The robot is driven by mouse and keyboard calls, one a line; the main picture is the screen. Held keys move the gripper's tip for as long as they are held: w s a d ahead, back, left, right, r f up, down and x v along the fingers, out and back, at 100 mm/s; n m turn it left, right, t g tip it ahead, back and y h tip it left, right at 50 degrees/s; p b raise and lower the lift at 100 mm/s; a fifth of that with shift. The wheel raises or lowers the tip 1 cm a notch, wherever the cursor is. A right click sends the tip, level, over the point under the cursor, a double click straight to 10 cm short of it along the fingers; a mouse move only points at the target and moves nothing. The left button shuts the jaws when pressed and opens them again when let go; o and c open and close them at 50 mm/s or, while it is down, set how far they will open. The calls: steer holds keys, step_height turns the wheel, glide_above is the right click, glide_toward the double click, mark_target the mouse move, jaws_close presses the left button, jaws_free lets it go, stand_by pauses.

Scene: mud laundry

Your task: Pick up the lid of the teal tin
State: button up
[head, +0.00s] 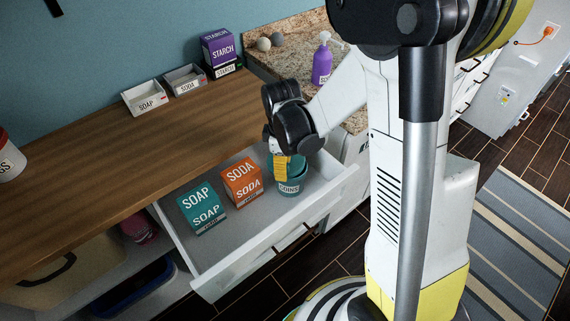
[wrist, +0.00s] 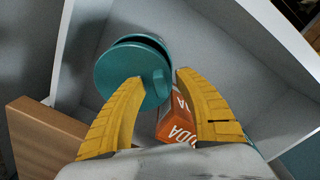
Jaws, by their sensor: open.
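The teal tin (head: 292,187), marked COINS, stands in the right part of the open drawer. Its lid (wrist: 118,72) is a round teal disc with a raised knob in the wrist view. A dark gap shows between the lid and the teal rim behind it, so the lid looks offset or tilted; I cannot tell how it rests. My gripper (head: 282,168) is over the tin and hides much of its top in the head view. In the wrist view my gripper (wrist: 161,80) is open, with its yellow fingertips on either side of the knob. I cannot tell if they touch it.
The white drawer (head: 238,261) also holds an orange soda box (head: 240,180) and a teal soap box (head: 202,208). The soda box (wrist: 176,127) lies just below the fingers. The wooden counter (head: 130,165) overhangs the drawer's back. Drawer walls surround the tin.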

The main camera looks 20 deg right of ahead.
jaws_close()
steer(key=shift+r, duration=0.1)
steer(key=shift+r, duration=0.25)
step_height(320, 180, up, 4)
steer(key=shift+f+p, duration=0.1)
steer(key=shift+p, duration=1.1)
steer(key=s+d+r+p, duration=0.35)
steer(key=d+r, duration=0.25)
steer(key=d, duration=0.3)
steer(key=w+a+f+n+y+b, duration=0.1)
steer(key=a+f+n+y+b, duration=0.1)
steer(key=a+f+n+b, duration=0.3)
steer(key=shift+a+f+n+b, duration=0.35)
steer(key=shift+f+n+b, duration=0.15)
steer(key=shift+f+b, duration=1.3)
